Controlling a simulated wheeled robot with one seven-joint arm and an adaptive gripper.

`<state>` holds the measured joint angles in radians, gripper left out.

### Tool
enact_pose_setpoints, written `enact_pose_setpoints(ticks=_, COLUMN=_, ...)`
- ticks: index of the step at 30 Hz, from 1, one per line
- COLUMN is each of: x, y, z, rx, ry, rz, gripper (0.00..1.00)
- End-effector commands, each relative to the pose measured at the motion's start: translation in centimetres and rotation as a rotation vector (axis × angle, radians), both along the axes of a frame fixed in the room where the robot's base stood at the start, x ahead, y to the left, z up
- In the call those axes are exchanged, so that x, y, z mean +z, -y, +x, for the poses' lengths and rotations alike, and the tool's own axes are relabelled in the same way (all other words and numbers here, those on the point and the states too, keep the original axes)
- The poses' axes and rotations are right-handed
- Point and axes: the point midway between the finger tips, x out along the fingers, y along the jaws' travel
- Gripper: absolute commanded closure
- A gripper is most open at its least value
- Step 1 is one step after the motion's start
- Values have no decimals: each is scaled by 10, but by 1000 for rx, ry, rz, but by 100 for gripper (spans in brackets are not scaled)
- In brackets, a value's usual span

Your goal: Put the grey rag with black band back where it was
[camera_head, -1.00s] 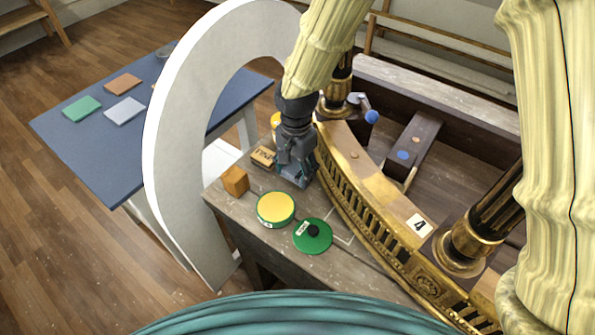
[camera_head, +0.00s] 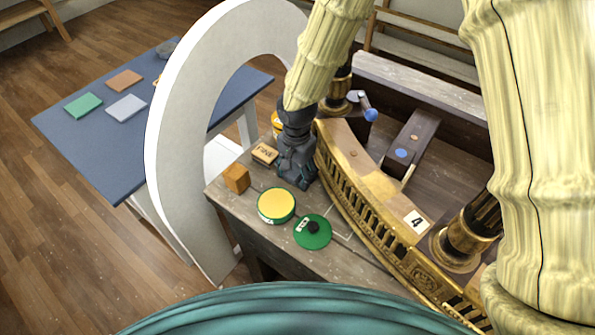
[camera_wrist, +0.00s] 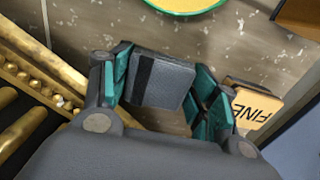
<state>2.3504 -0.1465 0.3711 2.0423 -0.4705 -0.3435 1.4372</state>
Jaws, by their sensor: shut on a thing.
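The grey rag with black band (camera_wrist: 172,84) looks like a flat dark-grey pad with a black stripe near its left end. It sits between the teal-padded fingers of my gripper (camera_wrist: 163,72) in the wrist view. My gripper is shut on it. In the head view my gripper (camera_head: 298,182) points down at the worn wooden bench top (camera_head: 262,223), beside the gilt rail. The rag is mostly hidden by the fingers there. I cannot tell whether the rag touches the bench.
A block marked FINE (camera_head: 265,154), an orange-brown block (camera_head: 236,179), a yellow-topped green tin (camera_head: 276,204) and a green disc with a black knob (camera_head: 312,232) stand close by. The gilt console rail (camera_head: 372,205) borders the right. A blue table (camera_head: 85,150) holds coloured pads.

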Motion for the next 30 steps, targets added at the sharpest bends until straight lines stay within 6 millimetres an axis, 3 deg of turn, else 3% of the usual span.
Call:
enact_pose_setpoints(ticks=1, x=-1, y=0, z=0, rx=0, ry=0, rz=0, gripper=37)
enact_pose_setpoints(ticks=4, x=0, y=0, z=0, rx=-1, ry=0, rz=0, gripper=19)
enact_pose_setpoints(ticks=18, x=6, y=1, z=1, rx=-2, ry=1, rz=0, gripper=19)
enact_pose_setpoints(ticks=30, x=55, y=1, z=1, rx=-2, ry=3, rz=0, gripper=19)
